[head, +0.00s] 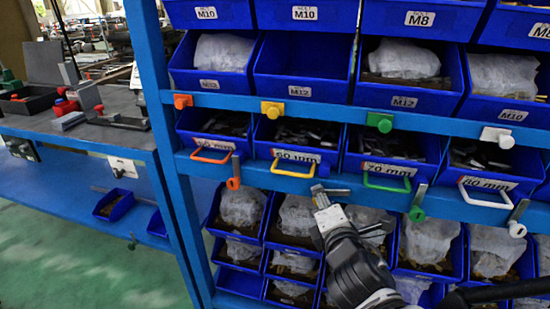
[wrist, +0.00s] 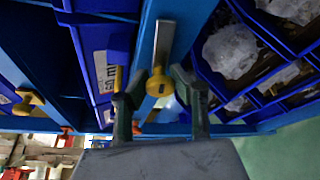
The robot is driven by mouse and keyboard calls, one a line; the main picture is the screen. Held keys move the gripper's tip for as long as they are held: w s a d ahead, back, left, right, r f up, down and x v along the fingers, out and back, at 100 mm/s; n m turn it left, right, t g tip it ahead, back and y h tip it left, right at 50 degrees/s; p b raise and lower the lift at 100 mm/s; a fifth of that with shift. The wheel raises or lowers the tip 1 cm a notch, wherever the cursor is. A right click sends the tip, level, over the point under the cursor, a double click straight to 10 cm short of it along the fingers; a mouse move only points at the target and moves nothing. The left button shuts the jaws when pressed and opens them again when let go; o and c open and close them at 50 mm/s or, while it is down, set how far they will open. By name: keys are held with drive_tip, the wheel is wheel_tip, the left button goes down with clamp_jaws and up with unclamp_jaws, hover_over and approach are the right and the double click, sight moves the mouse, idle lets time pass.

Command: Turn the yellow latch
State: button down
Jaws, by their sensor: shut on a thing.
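The yellow latch (wrist: 159,86) shows in the wrist view as a yellow round end with a flat silver bar. The bar lies along the blue rail, pointing up in that view and to the right in the head view. My gripper (wrist: 158,82) has one finger on each side of the yellow end and is shut on it. In the head view my gripper (head: 322,194) is at the rail just right of the yellow handle (head: 292,174), and it hides most of the latch.
Orange (head: 233,182), green (head: 416,213) and white (head: 516,229) latches hang on the same rail, their bars pointing roughly upward. A yellow knob (head: 272,112) sits on the rail above. Blue bins fill the shelves above and below. Open green floor (head: 90,270) lies lower left.

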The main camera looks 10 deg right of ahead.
drive_tip(key=shift+f+m+t+b, duration=0.1)
drive_tip(key=shift+m+t+b, duration=0.2)
drive_tip(key=shift+m+b, duration=0.3)
drive_tip(key=shift+m, duration=0.3)
drive_tip(key=c, duration=1.4)
unclamp_jaws()
drive_tip(key=shift+p, duration=0.35)
